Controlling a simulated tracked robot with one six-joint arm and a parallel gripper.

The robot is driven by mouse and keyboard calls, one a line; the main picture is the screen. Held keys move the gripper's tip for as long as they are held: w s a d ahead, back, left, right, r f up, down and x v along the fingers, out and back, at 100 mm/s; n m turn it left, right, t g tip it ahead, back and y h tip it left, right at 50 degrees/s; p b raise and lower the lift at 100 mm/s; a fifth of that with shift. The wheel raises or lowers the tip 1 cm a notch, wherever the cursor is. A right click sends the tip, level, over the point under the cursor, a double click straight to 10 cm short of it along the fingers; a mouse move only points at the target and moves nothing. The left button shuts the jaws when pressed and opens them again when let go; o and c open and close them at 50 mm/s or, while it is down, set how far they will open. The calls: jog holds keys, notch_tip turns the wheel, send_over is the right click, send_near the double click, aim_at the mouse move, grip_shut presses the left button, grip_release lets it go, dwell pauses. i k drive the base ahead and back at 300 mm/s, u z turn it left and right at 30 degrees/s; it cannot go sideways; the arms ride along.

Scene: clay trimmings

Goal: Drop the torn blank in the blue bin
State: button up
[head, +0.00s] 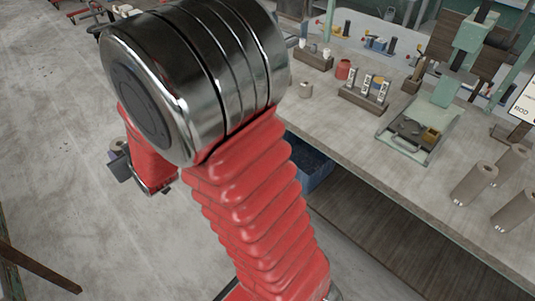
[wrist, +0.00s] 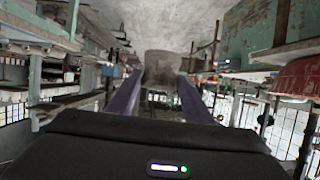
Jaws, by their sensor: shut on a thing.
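In the wrist view my gripper (wrist: 160,86) is shut on the torn blank (wrist: 162,66), a grey-brown cylinder held between the two purple-grey fingertips. Any tear is too small to make out. The blue bin (head: 316,174) stands low by the near side of the bench. My arm covers much of it, and its inside is mostly hidden.
The long workbench (head: 345,140) runs along the right. Several grey-brown cylinders (head: 475,183) stand at its right end. A green press (head: 440,105) and small racks of tools (head: 365,98) stand farther back. The concrete floor (head: 60,130) at left is mostly clear.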

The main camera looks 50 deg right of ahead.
aim_at(304, 166)
jog(key=z, duration=0.05)
jog(key=i, duration=0.95)
jog(key=z, duration=0.4)
